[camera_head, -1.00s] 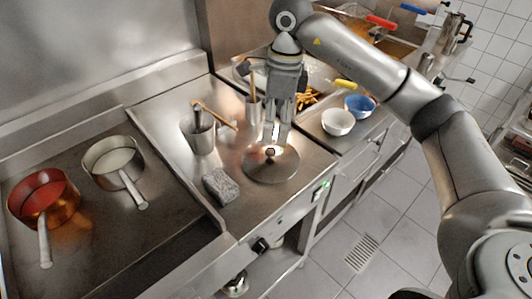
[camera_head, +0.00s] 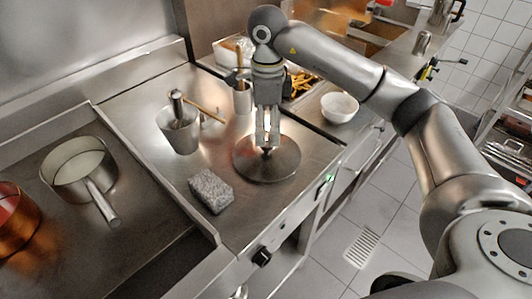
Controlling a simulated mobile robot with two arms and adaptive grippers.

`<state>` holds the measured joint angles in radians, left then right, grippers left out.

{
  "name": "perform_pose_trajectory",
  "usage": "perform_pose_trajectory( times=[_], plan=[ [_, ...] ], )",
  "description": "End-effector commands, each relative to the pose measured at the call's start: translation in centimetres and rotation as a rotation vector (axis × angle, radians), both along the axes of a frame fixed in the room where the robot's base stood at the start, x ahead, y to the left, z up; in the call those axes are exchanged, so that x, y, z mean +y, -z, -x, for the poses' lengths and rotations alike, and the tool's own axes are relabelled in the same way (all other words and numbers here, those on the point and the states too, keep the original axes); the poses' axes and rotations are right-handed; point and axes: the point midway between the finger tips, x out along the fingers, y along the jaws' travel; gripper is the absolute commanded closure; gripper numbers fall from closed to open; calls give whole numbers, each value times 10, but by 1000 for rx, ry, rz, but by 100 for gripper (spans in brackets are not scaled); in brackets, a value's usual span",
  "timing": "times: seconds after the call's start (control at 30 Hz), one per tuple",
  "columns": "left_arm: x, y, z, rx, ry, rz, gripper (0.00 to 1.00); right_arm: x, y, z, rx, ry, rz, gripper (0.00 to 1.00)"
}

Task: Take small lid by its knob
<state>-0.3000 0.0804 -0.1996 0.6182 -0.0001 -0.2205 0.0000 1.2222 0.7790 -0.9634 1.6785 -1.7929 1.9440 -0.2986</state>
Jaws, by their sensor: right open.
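The small lid (camera_head: 268,168) is a flat round metal disc lying on the steel counter near its front edge. Its knob, at the lid's middle, is mostly hidden by my gripper's fingertips. My right gripper (camera_head: 266,143) points straight down over the lid's middle, with its open fingers at the knob. I cannot tell whether the fingers touch the knob. My left gripper is not in view.
A grey sponge (camera_head: 211,191) lies left of the lid. A metal pot with a utensil (camera_head: 179,133) stands behind it. A white bowl (camera_head: 339,107) is to the right. A saucepan (camera_head: 79,171) and a copper pan (camera_head: 14,222) are on the left.

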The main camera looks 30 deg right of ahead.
Motion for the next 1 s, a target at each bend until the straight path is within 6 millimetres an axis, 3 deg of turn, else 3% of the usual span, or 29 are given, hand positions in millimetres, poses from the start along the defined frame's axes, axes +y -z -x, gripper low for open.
perform_pose_trajectory(
  times=[0.27, 0.53, 0.83, 1.0],
  plan=[
    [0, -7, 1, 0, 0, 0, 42, 1, 23, 1, 2, 0, 0, 0],
    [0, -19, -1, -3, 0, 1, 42, 2, 62, 2, 2, -1, 0, 0],
    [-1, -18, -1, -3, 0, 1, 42, 2, 68, 2, -1, -1, 0, 0],
    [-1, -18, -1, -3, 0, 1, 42, 2, 68, 2, -1, -1, 0, 21]
  ],
)
